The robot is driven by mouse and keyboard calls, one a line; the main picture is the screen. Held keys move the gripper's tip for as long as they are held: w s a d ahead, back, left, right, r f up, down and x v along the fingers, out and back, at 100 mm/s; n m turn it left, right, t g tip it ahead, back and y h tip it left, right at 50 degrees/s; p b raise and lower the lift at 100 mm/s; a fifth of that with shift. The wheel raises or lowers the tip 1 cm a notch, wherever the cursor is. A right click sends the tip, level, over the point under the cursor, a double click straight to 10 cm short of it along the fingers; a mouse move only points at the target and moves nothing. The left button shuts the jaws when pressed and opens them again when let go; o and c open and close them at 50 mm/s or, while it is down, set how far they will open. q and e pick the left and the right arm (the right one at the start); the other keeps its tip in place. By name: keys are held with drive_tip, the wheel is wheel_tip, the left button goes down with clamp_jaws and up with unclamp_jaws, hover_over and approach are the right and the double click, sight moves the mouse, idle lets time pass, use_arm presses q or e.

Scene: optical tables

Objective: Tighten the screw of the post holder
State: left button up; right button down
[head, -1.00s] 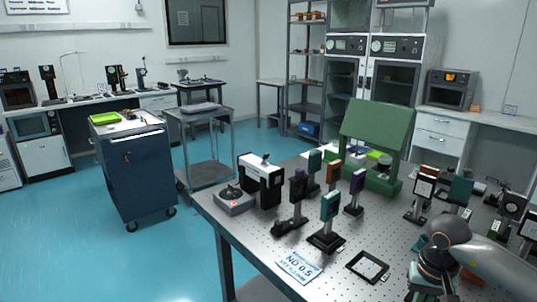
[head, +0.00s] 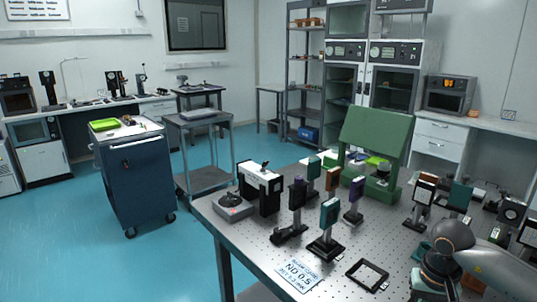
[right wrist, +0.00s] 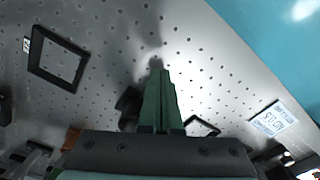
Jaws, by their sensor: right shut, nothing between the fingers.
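Several post-mounted optics stand upright on the perforated optical table (head: 330,258). Among them are a teal plate on a post with a dark base (head: 327,247) and a purple-edged mount (head: 298,195). I cannot tell which holder has the screw in question; no screw is clear in any view. My right gripper (right wrist: 158,78) shows in the right wrist view with its green fingers shut and empty, pointing over the table top. A dark object (right wrist: 128,103), partly hidden, is just left of the fingers. In the head view my right arm is at the lower right. My left gripper is not in view.
A black square frame (head: 367,275) and an ND 0.5 label card (head: 299,275) lie near the table's front edge. A green slanted housing (head: 372,138) stands behind the mounts. A blue cart (head: 138,182) is off to the left. More mounts (head: 457,197) crowd the right side.

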wheel_tip(320, 180, up, 5)
drive_tip(key=shift+f+p, duration=0.2)
drive_tip(key=shift+p, duration=0.9)
